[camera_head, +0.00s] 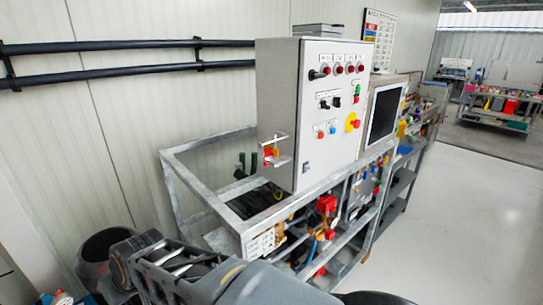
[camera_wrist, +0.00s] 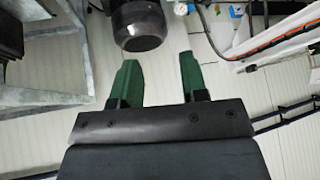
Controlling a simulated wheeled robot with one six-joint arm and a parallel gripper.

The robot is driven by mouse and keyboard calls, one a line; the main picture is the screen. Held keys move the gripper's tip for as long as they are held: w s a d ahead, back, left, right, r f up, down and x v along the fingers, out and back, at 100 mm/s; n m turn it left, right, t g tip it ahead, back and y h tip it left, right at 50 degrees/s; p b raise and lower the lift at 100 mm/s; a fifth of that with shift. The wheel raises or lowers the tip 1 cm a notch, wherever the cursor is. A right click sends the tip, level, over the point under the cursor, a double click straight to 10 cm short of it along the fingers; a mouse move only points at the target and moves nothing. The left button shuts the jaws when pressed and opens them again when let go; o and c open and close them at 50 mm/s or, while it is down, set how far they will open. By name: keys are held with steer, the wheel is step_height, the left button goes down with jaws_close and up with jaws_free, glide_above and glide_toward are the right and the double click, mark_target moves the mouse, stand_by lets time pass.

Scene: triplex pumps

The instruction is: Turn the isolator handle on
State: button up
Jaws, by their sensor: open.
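The isolator handle (camera_head: 268,152) is a small red part with some yellow, on the left side of the grey control cabinet (camera_head: 312,165) in the head view. Light metal bars sit just above and below it, and its exact angle is too small to tell. My gripper (camera_wrist: 157,60) shows in the wrist view, with two green fingers spread apart and nothing between them. The handle cannot be made out in the wrist view. In the head view my arm is low at the front, well apart from the handle, and the fingers cannot be clearly made out there.
A galvanised frame (camera_head: 190,178) surrounds the space below and left of the cabinet. Dark pipes (camera_head: 130,60) run along the wall. A dark round body (camera_wrist: 140,25) is just beyond my fingers. Clear floor (camera_head: 470,220) lies to the right.

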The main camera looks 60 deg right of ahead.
steer(key=w+d+r+m+t+h, duration=0.25)
steer(key=w+d+r+t, duration=0.3)
steer(key=w, duration=0.55)
steer(key=w+d+r+m+t+h, duration=0.1)
steer(key=w+d+r+m+h, duration=0.2)
steer(key=d, duration=0.3)
steer(key=w+d+r+m+h, duration=0.2)
steer(key=d+h, duration=0.2)
steer(key=d, duration=0.3)
steer(key=m+g+h+p, duration=0.2)
steer(key=m+g+h, duration=0.7)
steer(key=m+g, duration=0.75)
glide_toward(264, 157)
steer(key=d+n+g, duration=0.1)
steer(key=d, duration=0.2)
steer(key=s+d+g+p, duration=0.1)
steer(key=d, duration=0.2)
steer(key=d+n+p, duration=0.1)
steer(key=d, duration=0.3)
steer(key=shift+s+n+g+y, duration=0.25)
steer(key=shift+s+n+g, duration=0.05)
steer(key=shift+s+g, duration=0.1)
steer(key=shift+a, duration=0.1)
steer(key=shift+c, duration=0.3)
jaws_close()
